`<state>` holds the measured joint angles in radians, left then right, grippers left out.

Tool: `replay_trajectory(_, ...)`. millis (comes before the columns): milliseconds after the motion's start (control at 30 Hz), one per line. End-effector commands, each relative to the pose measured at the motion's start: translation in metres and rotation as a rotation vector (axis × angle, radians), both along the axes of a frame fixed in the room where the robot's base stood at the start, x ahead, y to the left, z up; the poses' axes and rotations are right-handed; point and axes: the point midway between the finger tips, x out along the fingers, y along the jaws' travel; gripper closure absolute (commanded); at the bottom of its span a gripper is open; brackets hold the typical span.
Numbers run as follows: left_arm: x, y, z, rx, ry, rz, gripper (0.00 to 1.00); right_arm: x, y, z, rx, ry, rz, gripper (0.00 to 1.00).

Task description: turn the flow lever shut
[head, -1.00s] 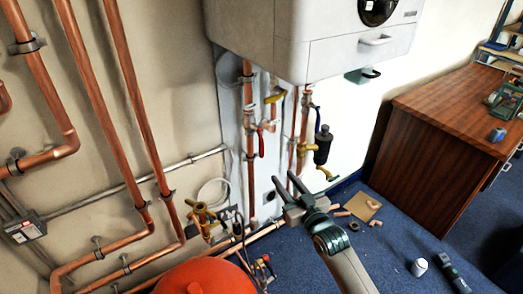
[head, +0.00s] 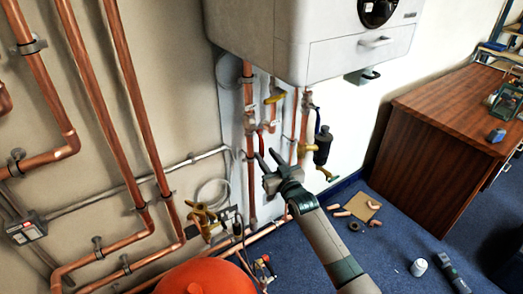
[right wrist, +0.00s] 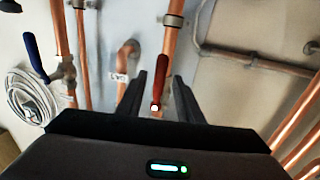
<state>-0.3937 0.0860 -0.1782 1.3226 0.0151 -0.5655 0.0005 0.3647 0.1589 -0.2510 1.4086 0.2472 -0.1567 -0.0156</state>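A red lever (head: 261,139) hangs from a valve on a vertical copper pipe (head: 249,120) below the white boiler. It shows larger in the right wrist view (right wrist: 161,76). A yellow lever (head: 274,99) is on the neighbouring pipe, and a blue lever (right wrist: 35,54) is at left in the right wrist view. No readable label marks the flow lever. My right gripper (head: 265,153) is open at the red lever. In the right wrist view its fingers (right wrist: 158,88) lie on either side of the lever, with visible gaps; the depth is unclear. My left gripper is not in view.
The white boiler (head: 330,45) overhangs the valves. A black cylinder (head: 322,147) stands right of them. A red rounded tank (head: 200,278) is below left, near a brass valve (head: 203,215). A wooden desk (head: 430,145) is at right; blue floor lies between.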

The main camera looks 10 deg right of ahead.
Motion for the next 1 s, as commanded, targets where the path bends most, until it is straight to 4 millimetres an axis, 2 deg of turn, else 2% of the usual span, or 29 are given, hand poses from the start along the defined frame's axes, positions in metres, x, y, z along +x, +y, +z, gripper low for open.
replay_trajectory(100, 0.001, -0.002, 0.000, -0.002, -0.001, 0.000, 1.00, 0.018, 0.004, 0.000, 0.000, 0.000, 0.000, 0.67)
replay_trajectory(300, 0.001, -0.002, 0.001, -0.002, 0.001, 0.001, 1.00, 0.035, 0.009, 0.000, 0.001, -0.001, 0.001, 0.67)
replay_trajectory(767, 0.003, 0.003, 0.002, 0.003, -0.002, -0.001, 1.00, 0.041, 0.010, 0.000, 0.001, -0.001, 0.000, 0.67)
replay_trajectory(900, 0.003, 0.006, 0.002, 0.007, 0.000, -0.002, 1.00, 0.041, 0.010, 0.000, 0.001, 0.000, 0.000, 1.00)
replay_trajectory(1000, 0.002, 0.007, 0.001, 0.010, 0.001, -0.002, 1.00, 0.041, 0.010, 0.000, 0.001, 0.000, 0.000, 1.00)
